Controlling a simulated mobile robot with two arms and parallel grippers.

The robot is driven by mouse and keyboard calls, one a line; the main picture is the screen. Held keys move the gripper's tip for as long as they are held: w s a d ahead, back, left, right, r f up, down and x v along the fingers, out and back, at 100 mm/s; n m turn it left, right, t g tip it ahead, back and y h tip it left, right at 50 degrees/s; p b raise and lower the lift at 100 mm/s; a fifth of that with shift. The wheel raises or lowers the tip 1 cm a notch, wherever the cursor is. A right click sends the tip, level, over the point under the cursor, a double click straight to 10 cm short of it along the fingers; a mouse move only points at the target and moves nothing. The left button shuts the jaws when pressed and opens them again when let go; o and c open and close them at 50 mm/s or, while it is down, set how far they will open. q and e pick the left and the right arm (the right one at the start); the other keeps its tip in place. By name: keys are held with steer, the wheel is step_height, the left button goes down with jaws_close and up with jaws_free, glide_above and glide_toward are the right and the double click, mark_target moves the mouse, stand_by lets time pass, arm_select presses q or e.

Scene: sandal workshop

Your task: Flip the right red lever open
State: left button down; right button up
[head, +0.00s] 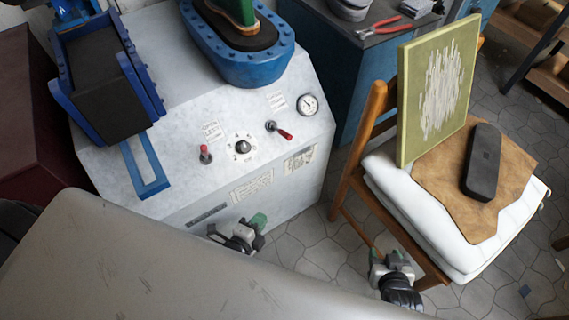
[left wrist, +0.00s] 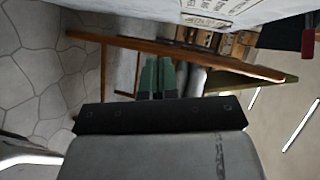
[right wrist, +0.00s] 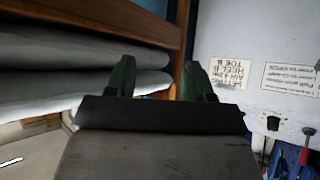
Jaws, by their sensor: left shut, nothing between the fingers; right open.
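The right red lever (head: 286,134) is on the sloping top panel of the pale grey machine (head: 230,100); its handle points right and down in the head view. The left red lever (head: 205,156) stands left of the dial (head: 243,146). My left gripper (head: 259,220) is shut and empty in front of the machine, below and apart from the right lever. Its fingers show in the left wrist view (left wrist: 157,75). My right gripper (head: 377,254) is open and empty beside the chair. In the right wrist view its fingers (right wrist: 160,78) are apart; a red-handled lever (right wrist: 304,154) shows at the right edge.
A wooden chair (head: 345,180) with a white cushion (head: 420,220), a green board (head: 436,90) and a dark sole (head: 484,160) stands right of the machine. A pressure gauge (head: 308,104) sits near the right lever. Blue fixtures (head: 105,75) rise behind the panel.

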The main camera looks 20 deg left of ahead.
mark_target(281, 132)
arm_select(q)
steer(key=w+r+m+t+h+b, duration=0.3)
steer(key=r+m+t+h+b, duration=0.3)
steer(key=m, duration=1)
step_height(281, 132, up, 4)
steer(key=t+b, duration=0.2)
steer(key=b, duration=0.4)
steer(key=shift+w+d+r, duration=0.2)
steer(key=shift+w+d, duration=0.15)
steer(key=shift+d, duration=0.05)
arm_select(e)
step_height(281, 132, up, 18)
steer(key=w+a+t+y, duration=0.1)
steer(key=t, duration=0.6)
steer(key=shift+w+f+y, duration=0.2)
steer(key=shift+f+y, duration=0.05)
steer(key=shift+y, duration=0.05)
arm_select(q)
steer(key=a+r+x, duration=0.1)
steer(key=r+x, duration=0.1)
steer(key=x, duration=1)
steer(key=shift+a+r, duration=0.25)
steer(key=shift+r, duration=0.05)
arm_select(e)
steer(key=shift+w+r, duration=0.1)
steer(key=shift+r, duration=0.1)
